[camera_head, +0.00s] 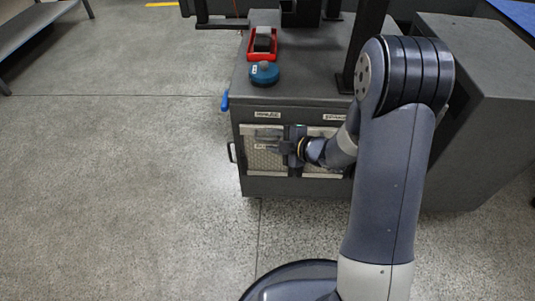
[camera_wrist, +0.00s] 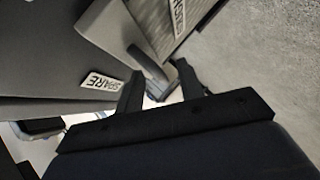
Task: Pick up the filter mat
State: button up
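Two pale mesh filter mats sit side by side in the front of a dark cabinet in the head view: the left mat (camera_head: 262,163) and the right mat (camera_head: 322,168), partly hidden by my arm. My gripper (camera_head: 276,142) is in front of the left mat's upper part, pointing left. In the wrist view my gripper's fingers (camera_wrist: 160,72) stand apart. A grey bar-like piece shows between and beyond them; I cannot tell whether they touch it. A label reading SPARE (camera_wrist: 104,82) is at the left of the fingers.
A red tray (camera_head: 262,54) and a blue round object (camera_head: 264,73) stand on top of the cabinet (camera_head: 295,103). A blue handle (camera_head: 225,101) sticks out at its left edge. A dark grey block (camera_head: 475,80) stands to the right. The floor (camera_head: 120,190) at left is clear.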

jog(key=shift+c, duration=0.2)
grip_shut()
dwell(0.5)
